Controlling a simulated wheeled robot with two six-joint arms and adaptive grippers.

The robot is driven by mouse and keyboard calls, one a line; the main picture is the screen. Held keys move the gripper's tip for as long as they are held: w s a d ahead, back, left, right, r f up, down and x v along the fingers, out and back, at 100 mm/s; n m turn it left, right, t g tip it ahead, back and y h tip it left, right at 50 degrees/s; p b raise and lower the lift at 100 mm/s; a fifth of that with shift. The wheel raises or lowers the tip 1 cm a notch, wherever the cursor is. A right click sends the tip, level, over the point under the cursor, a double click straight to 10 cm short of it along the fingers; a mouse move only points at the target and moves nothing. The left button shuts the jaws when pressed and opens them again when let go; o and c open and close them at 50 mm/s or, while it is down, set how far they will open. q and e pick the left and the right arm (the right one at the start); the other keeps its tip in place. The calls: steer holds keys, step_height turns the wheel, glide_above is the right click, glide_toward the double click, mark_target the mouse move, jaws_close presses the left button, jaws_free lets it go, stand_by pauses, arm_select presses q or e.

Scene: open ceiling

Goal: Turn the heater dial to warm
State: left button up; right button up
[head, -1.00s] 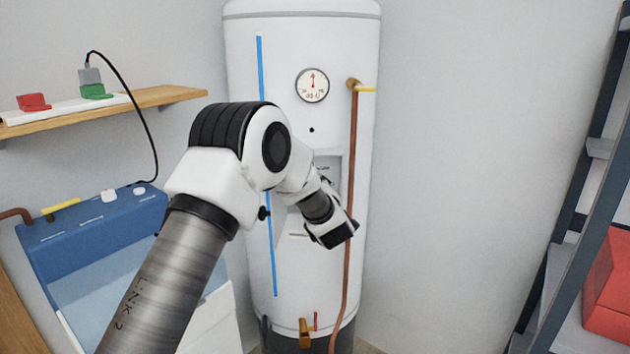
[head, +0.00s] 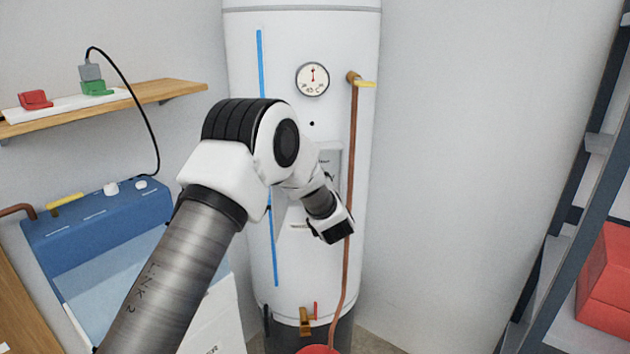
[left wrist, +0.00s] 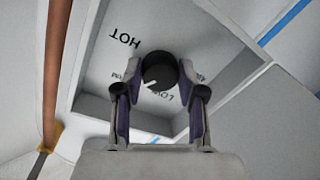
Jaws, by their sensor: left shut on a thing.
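The black heater dial (left wrist: 160,70) sits in a recessed pale panel (left wrist: 92,62) in the left wrist view. Its white pointer mark faces the lower left of that picture. Upside-down "HOT" shows at upper left, "LOW" just below the dial, and other lettering is partly covered. My left gripper (left wrist: 160,94) has a finger on each side of the dial and is shut on it. In the head view, the white heater tank (head: 300,30) stands behind my left arm, which hides the dial and fingers. My right gripper is out of view.
A copper pipe (head: 352,180) runs down the tank's front, right of the panel. A gauge (head: 312,79) is above. A blue-topped appliance (head: 80,238) and wooden shelf (head: 160,95) are left; a dark rack (head: 575,190) with red boxes (head: 608,280) is right.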

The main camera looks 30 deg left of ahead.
arm_select(q)
steer(key=o, duration=1.1)
steer(key=shift+o, duration=0.2)
steer(key=v, duration=1.2)
